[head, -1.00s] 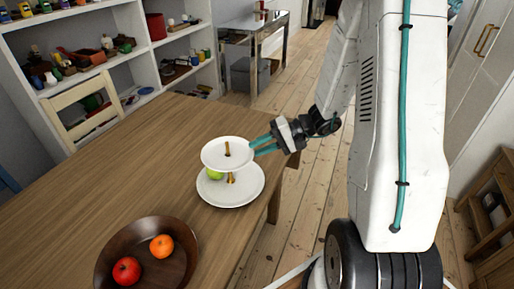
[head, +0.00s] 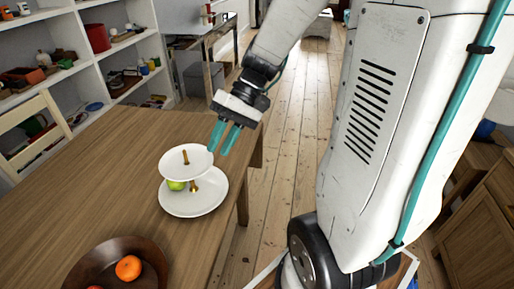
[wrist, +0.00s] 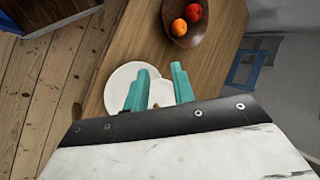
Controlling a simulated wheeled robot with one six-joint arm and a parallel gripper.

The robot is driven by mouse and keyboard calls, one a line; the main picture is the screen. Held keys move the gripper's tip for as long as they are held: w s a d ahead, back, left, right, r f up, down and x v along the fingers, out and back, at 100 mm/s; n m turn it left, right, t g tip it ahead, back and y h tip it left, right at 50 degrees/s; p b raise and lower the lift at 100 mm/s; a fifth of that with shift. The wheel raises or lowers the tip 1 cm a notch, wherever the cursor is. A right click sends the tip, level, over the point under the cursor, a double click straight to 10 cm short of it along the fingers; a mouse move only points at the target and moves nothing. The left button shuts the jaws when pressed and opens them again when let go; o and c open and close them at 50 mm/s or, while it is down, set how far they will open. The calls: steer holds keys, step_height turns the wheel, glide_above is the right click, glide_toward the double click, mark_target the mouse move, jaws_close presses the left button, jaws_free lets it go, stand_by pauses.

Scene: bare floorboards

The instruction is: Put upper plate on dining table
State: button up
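The white upper plate (head: 200,160) sits on a brass post above a larger white lower plate (head: 205,208) on the wooden dining table (head: 110,190). A green apple (head: 176,185) lies between the two tiers. My gripper (head: 217,153) points down at the upper plate's right rim in the head view. Its two teal fingers are apart with a gap between them. In the wrist view, white plate surface shows between and beside the open fingers (wrist: 160,70). Whether a finger touches the rim is unclear.
A dark wooden bowl (head: 80,272) with an orange (head: 128,268) and a red fruit stands at the table's near edge. A chair (head: 35,135) is at the left, before white shelves (head: 135,70). Bare tabletop lies left of the plates.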

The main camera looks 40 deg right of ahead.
steer(key=s+r+t+h, duration=0.1)
steer(key=s+r+h, duration=0.2)
steer(key=s, duration=0.3)
steer(key=s+a+r+n+t+h, duration=0.1)
steer(key=s+r+h, duration=0.2)
steer(key=s+h, duration=0.2)
steer(key=shift+s+r, duration=0.3)
steer(key=shift+s, duration=0.9)
steer(key=shift+o, duration=0.5)
steer(key=shift+a, duration=0.1)
